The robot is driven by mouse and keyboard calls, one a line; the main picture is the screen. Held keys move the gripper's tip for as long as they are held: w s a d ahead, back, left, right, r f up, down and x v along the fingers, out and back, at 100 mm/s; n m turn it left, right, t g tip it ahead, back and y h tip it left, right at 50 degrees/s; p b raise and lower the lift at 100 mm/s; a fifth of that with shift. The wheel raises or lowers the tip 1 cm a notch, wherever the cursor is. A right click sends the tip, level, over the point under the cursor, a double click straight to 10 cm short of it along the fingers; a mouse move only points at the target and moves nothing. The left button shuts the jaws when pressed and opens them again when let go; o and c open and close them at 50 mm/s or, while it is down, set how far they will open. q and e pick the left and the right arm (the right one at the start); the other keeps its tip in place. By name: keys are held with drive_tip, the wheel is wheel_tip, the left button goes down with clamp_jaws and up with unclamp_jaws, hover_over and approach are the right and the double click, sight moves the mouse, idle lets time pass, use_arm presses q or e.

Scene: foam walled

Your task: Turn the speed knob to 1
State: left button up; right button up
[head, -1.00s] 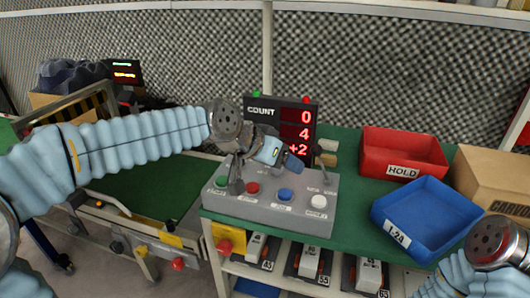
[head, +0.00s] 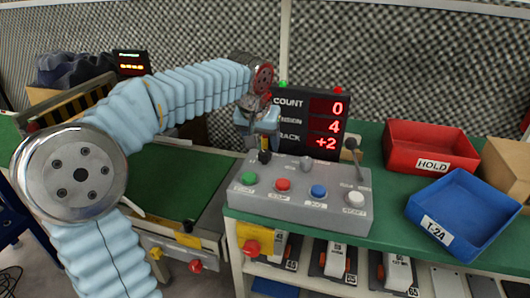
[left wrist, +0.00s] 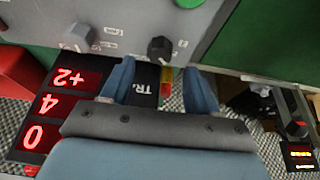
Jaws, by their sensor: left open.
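A grey control box (head: 300,203) stands on the green table. A black knob (head: 264,156) is at its back left and a grey knob (head: 307,164) is to the right. I cannot read which is the speed knob. My left gripper (head: 263,143) points down just behind and above the black knob. In the left wrist view, the open, empty fingers (left wrist: 160,82) straddle the line of the black knob (left wrist: 159,49), with the knob a little beyond the tips. The grey knob (left wrist: 77,37) is off to the side.
A count display (head: 312,120) reading 0, 4, +2 stands close behind the box. Push buttons line the box front and a black-topped lever (head: 352,146) rises at its right. A red HOLD bin (head: 432,148) and a blue bin (head: 466,212) are to the right.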

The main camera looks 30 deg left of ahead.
sight(264, 152)
use_arm(q)
drive_tip(key=shift+x, duration=2.4)
drive_tip(key=shift+r, duration=0.1)
drive_tip(key=shift+c, duration=0.3)
drive_tip(key=c, duration=1)
